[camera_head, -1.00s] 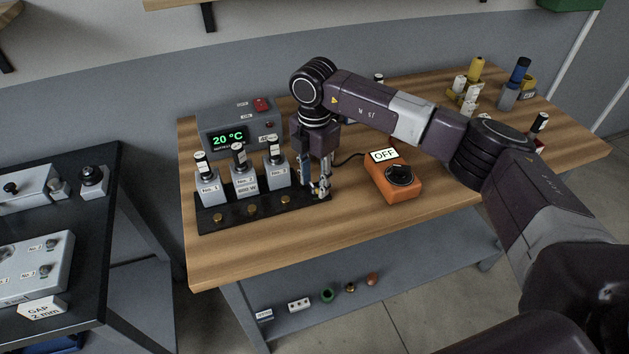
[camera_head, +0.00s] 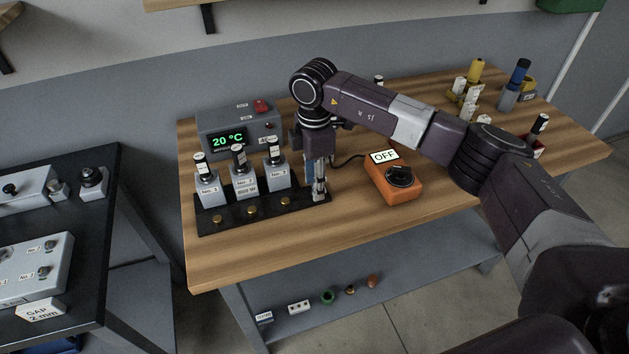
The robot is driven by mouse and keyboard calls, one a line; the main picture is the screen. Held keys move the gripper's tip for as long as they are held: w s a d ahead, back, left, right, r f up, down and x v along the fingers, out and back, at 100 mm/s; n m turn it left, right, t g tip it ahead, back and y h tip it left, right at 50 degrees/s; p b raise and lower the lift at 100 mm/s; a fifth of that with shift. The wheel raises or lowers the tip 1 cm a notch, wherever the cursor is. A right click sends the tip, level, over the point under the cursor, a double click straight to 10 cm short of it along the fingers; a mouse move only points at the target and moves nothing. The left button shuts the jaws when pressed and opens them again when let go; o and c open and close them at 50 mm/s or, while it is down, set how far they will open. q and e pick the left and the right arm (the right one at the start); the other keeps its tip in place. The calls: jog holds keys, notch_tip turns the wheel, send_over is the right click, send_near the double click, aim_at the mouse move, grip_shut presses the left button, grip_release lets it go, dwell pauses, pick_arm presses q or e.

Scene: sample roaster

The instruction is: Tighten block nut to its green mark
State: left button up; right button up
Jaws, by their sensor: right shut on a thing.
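My right gripper (camera_head: 318,190) points straight down at the right end of the black rail (camera_head: 225,222) on the wooden bench. It is shut on a small part there, which I take to be the block nut. The fingers hide most of this part. I cannot make out its green mark. Three grey blocks with black-and-white tops, No. 1 (camera_head: 207,190), No. 2 (camera_head: 244,184) and No. 3 (camera_head: 277,178), stand upright in a row on the rail, left of the gripper. My left gripper is not in view.
A grey controller (camera_head: 215,122) reading 20 °C stands behind the blocks. An orange switch box (camera_head: 392,185) marked OFF sits right of the gripper, with a black cable. Yellow, blue and white pieces stand at the far right. The bench front (camera_head: 350,225) is clear.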

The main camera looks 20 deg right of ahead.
jog(key=shift+w+r, duration=0.15)
jog(key=shift+r, duration=0.05)
jog(key=o, duration=1)
jog(key=shift+c, duration=0.2)
jog(key=shift+o, duration=1)
jog(key=shift+f, duration=0.1)
notch_tip(320, 180, up, 12)
